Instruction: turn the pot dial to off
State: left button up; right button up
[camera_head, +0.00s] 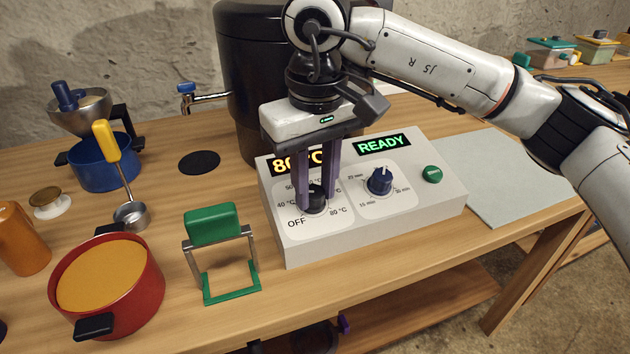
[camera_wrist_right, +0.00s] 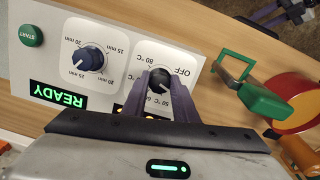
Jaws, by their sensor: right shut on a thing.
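The black pot dial (camera_head: 315,201) sits on the left part of the white control box (camera_head: 300,246), with OFF and temperature marks around it. My right gripper (camera_head: 316,190) points down over the box and is shut on this dial. In the right wrist view the dial (camera_wrist_right: 160,80) shows between the purple fingers of my right gripper (camera_wrist_right: 160,84). Which mark the dial points to is hard to tell. The displays read READY and a partly covered number like 80°C. The large black pot (camera_head: 237,80) stands behind the box.
A blue timer dial (camera_head: 380,181) and a green start button (camera_head: 431,174) are on the same box. A green jar lifter (camera_head: 212,225) and a red pot (camera_head: 145,285) stand to the left. A grey mat (camera_head: 520,185) lies to the right.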

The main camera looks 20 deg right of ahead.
jog(key=n, duration=0.5)
jog(key=shift+r+n+h+p, duration=0.15)
jog(key=shift+n+h+p, duration=0.15)
jog(key=shift+h+p, duration=0.1)
jog(key=shift+r+n+p, duration=0.15)
jog(key=shift+n+p, duration=0.45)
jog(key=shift+p, duration=0.05)
jog(key=n+p, duration=0.1)
jog(key=p, duration=0.3)
jog(key=n+p, duration=0.1)
jog(key=p, duration=0.3)
jog(key=shift+r+n+t, duration=0.3)
jog(key=shift+t, duration=0.1)
jog(key=n+p, duration=0.1)
jog(key=p, duration=0.4)
jog(key=shift+w+f, duration=0.1)
jog(key=shift+f, duration=0.1)
jog(key=shift+f+p, duration=0.15)
jog(key=shift+p, duration=0.5)
pick_arm(q)
notch_tip(320, 180, up, 13)
jog(key=a, duration=0.1)
jog(key=shift+s+a, duration=0.35)
jog(key=shift+s, duration=0.05)
pick_arm(e)
jog(key=shift+f, duration=0.15)
pick_arm(q)
jog(key=shift+f, duration=0.1)
